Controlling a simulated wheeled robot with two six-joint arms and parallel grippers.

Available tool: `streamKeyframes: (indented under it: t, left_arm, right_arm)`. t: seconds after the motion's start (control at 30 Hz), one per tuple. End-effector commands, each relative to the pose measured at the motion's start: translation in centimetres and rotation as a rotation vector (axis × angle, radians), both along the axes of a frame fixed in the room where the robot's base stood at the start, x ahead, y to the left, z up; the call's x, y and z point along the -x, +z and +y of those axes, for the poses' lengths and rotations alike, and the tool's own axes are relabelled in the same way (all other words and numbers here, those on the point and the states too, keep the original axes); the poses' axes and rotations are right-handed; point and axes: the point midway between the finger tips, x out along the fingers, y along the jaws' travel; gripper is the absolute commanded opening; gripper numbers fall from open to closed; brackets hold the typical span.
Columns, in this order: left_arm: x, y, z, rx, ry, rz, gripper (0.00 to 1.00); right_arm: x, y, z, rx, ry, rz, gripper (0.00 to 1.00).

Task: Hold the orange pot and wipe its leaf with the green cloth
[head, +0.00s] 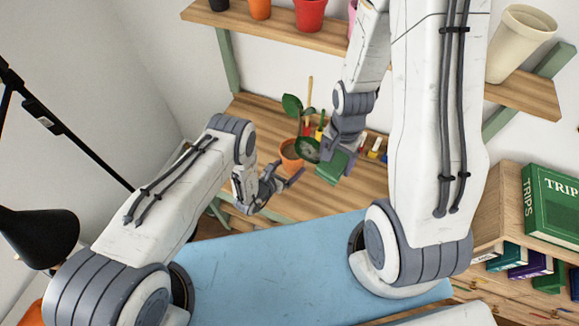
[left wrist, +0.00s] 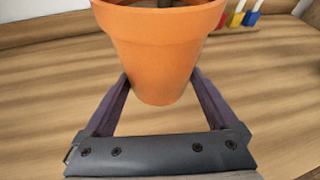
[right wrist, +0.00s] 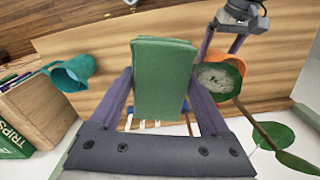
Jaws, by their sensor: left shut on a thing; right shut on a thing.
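The orange pot (head: 291,160) stands upright on the wooden desk and holds a plant with several green leaves. My left gripper (head: 286,175) is shut on the pot; the left wrist view shows its fingers on both sides of the pot (left wrist: 160,50). A grey, dusty-looking leaf (head: 307,150) also shows in the right wrist view (right wrist: 217,80). My right gripper (head: 338,158) is shut on the folded green cloth (right wrist: 164,80), beside this leaf. In the head view the cloth (head: 331,169) is just right of the leaf. I cannot tell whether they touch.
The wooden desk (head: 240,128) has free room left of the pot. Small coloured items (head: 374,150) stand behind the cloth. A turquoise vessel (right wrist: 72,72) and a wooden book box (right wrist: 35,112) show in the right wrist view. A shelf with pots (head: 285,27) hangs above.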

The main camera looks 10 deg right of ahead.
Motion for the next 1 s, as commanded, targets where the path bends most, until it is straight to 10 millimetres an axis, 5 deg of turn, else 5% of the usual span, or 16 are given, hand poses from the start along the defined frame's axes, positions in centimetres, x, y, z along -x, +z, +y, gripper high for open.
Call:
streamKeyframes:
  t: [1.0]
  left_arm:
    - [-0.1, -1.5, -0.1, 0.004, 0.0, -0.005, 0.0]
  right_arm:
    - [0.0, -1.7, 0.0, 0.0, 0.0, 0.0, 0.36]
